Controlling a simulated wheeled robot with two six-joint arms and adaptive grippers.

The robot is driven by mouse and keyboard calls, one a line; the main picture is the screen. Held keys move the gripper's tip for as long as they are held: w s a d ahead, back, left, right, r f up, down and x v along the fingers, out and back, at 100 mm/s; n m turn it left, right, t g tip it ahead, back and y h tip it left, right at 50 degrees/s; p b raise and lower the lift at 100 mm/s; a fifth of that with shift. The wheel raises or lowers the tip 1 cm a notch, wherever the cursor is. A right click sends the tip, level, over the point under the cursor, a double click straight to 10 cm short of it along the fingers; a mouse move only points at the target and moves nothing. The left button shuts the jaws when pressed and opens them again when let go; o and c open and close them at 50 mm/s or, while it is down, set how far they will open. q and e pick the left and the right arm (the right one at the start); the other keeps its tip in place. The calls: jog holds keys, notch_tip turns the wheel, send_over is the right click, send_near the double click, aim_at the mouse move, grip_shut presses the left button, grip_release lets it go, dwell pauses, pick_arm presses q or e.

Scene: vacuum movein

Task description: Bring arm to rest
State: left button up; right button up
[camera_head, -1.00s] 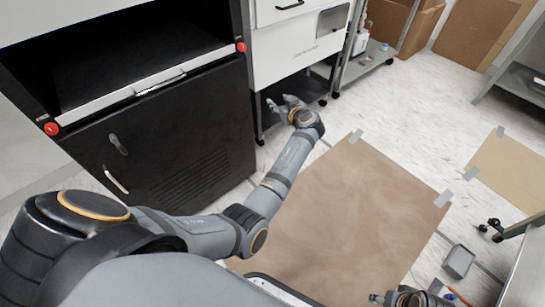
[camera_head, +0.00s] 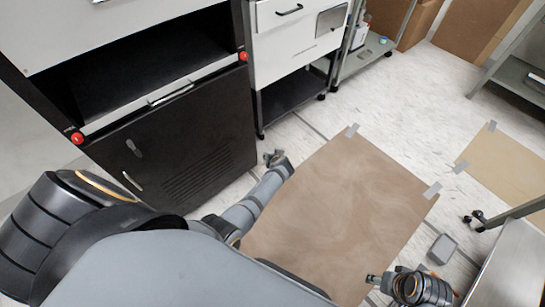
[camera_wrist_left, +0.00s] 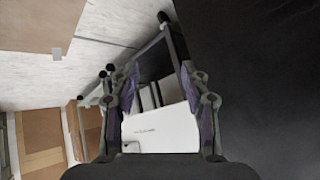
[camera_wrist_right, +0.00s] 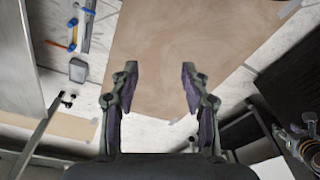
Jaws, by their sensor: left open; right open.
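My left gripper (camera_head: 275,157) is open and empty in the head view, low in front of the black cabinet's right edge. In the left wrist view its two fingers (camera_wrist_left: 165,85) stand apart, with a white drawer unit (camera_wrist_left: 160,132) seen beyond them. My right gripper (camera_head: 373,279) is at the bottom right of the head view, over the lower right edge of the brown floor sheet. In the right wrist view its fingers (camera_wrist_right: 159,80) are apart, with only the brown sheet (camera_wrist_right: 165,45) and floor between them. Neither gripper touches anything.
A black cabinet (camera_head: 185,150) with an open upper bay stands at the left. A white drawer unit (camera_head: 295,45) on a wheeled stand is behind it. A small grey bin (camera_head: 442,248) and a wheeled table (camera_head: 510,265) are at the right. The taped brown sheet (camera_head: 335,205) is clear.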

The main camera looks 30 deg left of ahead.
pick_arm(q)
jog(key=shift+s+d+f, duration=0.1)
jog(key=shift+s+f, duration=0.3)
jog(key=shift+s, duration=0.1)
pick_arm(e)
jog(key=shift+r, duration=0.25)
